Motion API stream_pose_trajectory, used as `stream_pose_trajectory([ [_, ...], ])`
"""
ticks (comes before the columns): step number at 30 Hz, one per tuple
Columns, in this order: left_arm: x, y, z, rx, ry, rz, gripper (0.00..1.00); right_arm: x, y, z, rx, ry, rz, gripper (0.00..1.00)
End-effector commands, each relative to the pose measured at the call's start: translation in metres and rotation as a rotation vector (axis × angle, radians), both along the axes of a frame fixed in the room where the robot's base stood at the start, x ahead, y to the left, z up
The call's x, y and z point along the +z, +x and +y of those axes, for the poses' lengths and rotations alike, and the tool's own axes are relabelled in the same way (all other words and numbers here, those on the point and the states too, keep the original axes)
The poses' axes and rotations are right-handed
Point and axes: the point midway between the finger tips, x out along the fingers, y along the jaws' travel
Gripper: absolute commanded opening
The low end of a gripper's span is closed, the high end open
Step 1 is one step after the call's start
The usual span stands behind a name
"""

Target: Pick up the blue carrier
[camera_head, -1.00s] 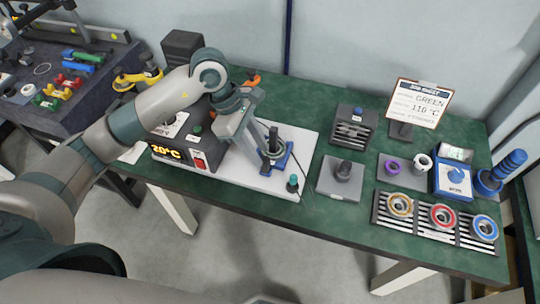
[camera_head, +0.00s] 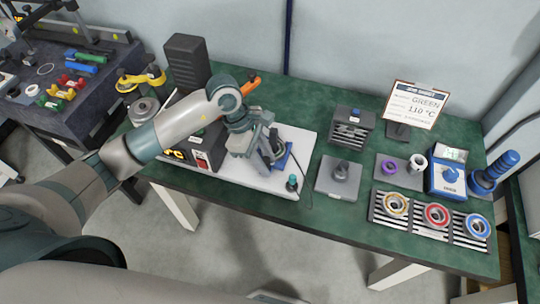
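A blue ring-shaped carrier (camera_head: 477,227) lies at the right end of a slotted rack (camera_head: 433,240), beside a red ring (camera_head: 436,215) and a tan ring (camera_head: 396,204). My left gripper (camera_head: 266,152) is over the white board, close to a small blue-based fixture (camera_head: 283,158) that it partly hides. It is far to the left of the blue ring. Its fingertips are hard to make out, so I cannot tell its opening or whether it touches the fixture. My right gripper is out of view.
A grey block on a plate (camera_head: 340,173), a purple ring (camera_head: 389,167), a blue meter (camera_head: 449,175) and a blue stepped handle (camera_head: 496,171) stand on the green table. A sign (camera_head: 416,105) reads GREEN, 110 °C. The table's front edge is clear.

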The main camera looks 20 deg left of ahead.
Motion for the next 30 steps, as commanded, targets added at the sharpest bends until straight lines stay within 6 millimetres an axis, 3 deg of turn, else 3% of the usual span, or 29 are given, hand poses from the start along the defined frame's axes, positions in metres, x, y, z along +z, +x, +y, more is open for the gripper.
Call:
stream_pose_trajectory([
  [12, -0.0004, -0.0002, 0.0001, 0.000, 0.000, 0.001, 0.30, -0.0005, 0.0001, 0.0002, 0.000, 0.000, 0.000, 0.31],
  [16, -0.0003, -0.0001, 0.0001, 0.000, 0.000, 0.001, 0.01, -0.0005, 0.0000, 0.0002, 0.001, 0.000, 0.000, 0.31],
  [17, -0.0003, -0.0001, 0.0001, 0.000, 0.000, 0.001, 0.00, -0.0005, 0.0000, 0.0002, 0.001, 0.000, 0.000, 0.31],
  [30, 0.0056, 0.0008, -0.0001, -0.001, -0.001, -0.002, 0.00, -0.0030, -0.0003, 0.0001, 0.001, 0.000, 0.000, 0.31],
])
